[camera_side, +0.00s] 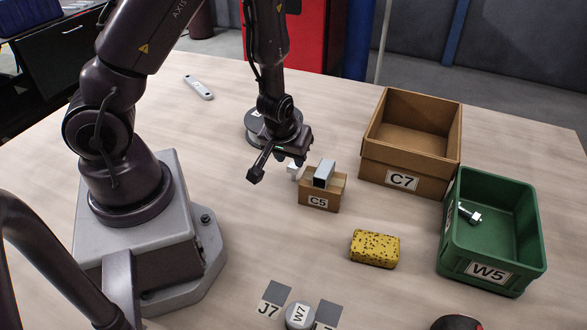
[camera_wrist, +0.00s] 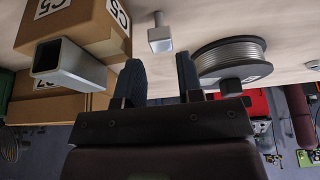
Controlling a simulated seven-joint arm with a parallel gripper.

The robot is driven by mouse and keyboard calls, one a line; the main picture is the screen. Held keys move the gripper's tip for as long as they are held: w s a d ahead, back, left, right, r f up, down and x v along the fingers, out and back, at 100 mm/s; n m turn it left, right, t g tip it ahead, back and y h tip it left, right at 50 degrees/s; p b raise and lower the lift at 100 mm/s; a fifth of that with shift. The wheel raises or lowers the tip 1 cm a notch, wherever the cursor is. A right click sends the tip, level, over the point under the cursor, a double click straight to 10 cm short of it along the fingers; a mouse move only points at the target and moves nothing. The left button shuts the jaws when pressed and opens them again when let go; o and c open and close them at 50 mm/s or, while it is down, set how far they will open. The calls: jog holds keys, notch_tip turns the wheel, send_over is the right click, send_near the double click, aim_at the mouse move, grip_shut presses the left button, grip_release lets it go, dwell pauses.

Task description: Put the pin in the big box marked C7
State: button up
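A small pale metal piece, which looks like the pin (camera_side: 293,171), stands on the table beside the small C5 box; it also shows beyond my fingers in the wrist view (camera_wrist: 160,38). My gripper (camera_side: 277,168) is open, with its fingers apart in the wrist view (camera_wrist: 160,80) and nothing visible between them. The big brown box marked C7 (camera_side: 398,178) stands behind and to the right, open at the top, with no contents visible. A similar bolt-like metal piece (camera_side: 468,214) lies in the green W5 bin (camera_side: 489,273).
A wire spool (camera_wrist: 230,60) stands close by. A yellow speckled sponge (camera_side: 375,248) lies in front of C7. Labelled pieces lie at the front edge; the left table is mostly clear.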

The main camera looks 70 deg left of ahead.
aim_at(294, 166)
jog(key=x, duration=0.5)
jog(key=shift+f, duration=0.1)
grip_shut()
notch_tip(294, 166, up, 10)
jog(key=shift+r, duration=0.1)
dwell(0.6)
